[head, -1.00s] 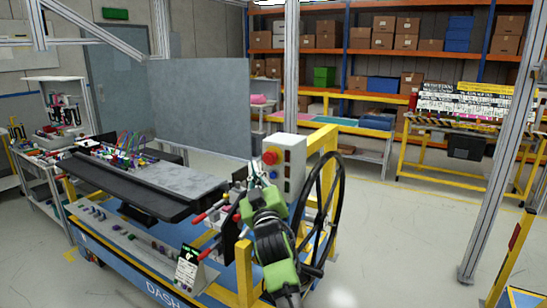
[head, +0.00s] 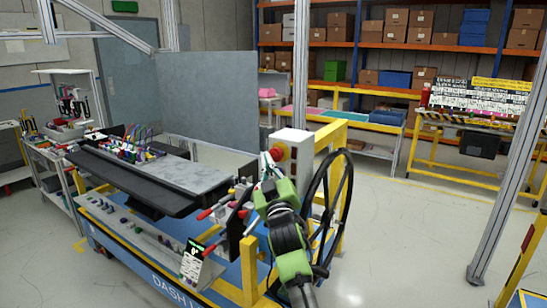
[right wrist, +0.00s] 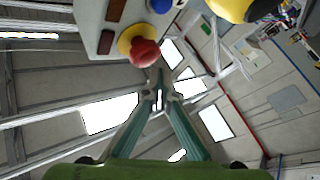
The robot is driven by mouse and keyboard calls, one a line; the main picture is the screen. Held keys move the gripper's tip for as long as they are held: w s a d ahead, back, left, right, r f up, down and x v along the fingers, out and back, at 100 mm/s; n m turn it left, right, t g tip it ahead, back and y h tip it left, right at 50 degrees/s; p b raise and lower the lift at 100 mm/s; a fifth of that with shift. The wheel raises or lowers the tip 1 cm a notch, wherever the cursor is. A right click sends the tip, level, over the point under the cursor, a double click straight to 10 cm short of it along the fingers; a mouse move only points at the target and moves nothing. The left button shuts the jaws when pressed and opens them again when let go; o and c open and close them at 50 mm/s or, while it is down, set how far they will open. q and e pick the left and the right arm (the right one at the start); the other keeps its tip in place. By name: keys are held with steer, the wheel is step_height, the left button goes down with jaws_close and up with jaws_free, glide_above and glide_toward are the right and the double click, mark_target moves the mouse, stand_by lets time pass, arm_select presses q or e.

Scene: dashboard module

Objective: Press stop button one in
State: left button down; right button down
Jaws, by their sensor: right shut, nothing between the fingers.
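The red mushroom stop button (head: 279,152) with its yellow collar sits on the front of a pale control box (head: 299,160) at the dashboard station. My right gripper (head: 266,166) is at the box's front, its tips close to the button and partly overlapping it in the head view. In the right wrist view the red button (right wrist: 144,53) stands out from the box (right wrist: 93,14), just beyond and slightly left of the tips of my right gripper (right wrist: 159,84). The fingers meet, empty. I cannot tell whether they touch the button. My left gripper is not in view.
A black steering wheel (head: 330,205) and a yellow frame (head: 335,136) stand right of the box. Red-handled levers (head: 207,213) are left of my arm. Dark dashboard trim (head: 130,183) lies on the station. Blue (right wrist: 160,5) and dark red parts (right wrist: 116,10) are beside the button.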

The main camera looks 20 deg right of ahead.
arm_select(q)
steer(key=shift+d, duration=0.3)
arm_select(e)
steer(key=shift+d, duration=0.1)
stand_by(0.4)
steer(key=shift+w+d, duration=0.25)
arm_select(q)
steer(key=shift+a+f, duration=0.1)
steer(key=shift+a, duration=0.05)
arm_select(e)
steer(key=shift+w+d+r, duration=0.1)
steer(key=shift+w+d, duration=0.15)
steer(key=shift+d, duration=0.05)
stand_by(0.7)
steer(key=shift+s+a, duration=0.55)
steer(key=shift+a, duration=0.1)
steer(key=shift+a, duration=0.1)
